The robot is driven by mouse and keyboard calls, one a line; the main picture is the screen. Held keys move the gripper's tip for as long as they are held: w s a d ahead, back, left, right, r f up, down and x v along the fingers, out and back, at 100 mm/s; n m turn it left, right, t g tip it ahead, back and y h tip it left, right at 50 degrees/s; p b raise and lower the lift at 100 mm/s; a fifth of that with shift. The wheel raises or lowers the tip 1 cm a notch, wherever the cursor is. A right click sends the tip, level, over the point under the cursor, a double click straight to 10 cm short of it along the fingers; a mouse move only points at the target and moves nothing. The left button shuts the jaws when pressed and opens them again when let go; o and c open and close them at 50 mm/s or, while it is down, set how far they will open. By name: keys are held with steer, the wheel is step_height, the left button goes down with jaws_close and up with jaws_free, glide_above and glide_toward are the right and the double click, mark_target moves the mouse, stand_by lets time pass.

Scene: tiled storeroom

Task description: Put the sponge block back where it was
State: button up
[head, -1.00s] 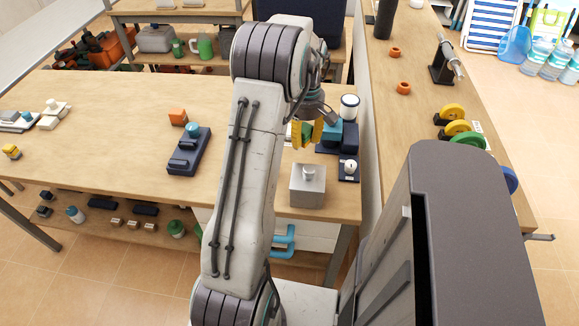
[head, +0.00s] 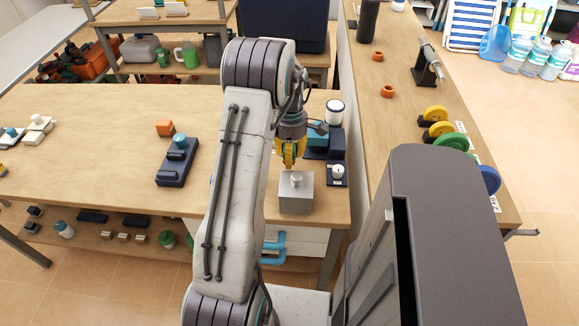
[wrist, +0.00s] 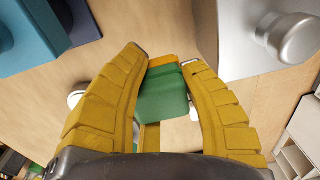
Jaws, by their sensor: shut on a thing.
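The sponge block shows in the wrist view as a green block (wrist: 163,98) with an orange-yellow layer (wrist: 163,61) at its far end. It sits between the two yellow fingers of my gripper (wrist: 170,62), which are shut on it. In the head view my gripper (head: 288,161) points down over the workbench (head: 110,150), just behind the grey metal box with a knob (head: 296,196). The sponge block is mostly hidden by the fingers there. I cannot tell how far it is above the bench top.
A teal box on a dark base (head: 318,140), a white jar (head: 335,112) and a dark block with a white knob (head: 337,174) stand close right of my gripper.

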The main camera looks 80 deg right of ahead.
steer(key=shift+f+p, duration=0.5)
steer(key=shift+f, duration=2.4)
steer(key=shift+f, duration=0.15)
steer(key=o, duration=1.1)
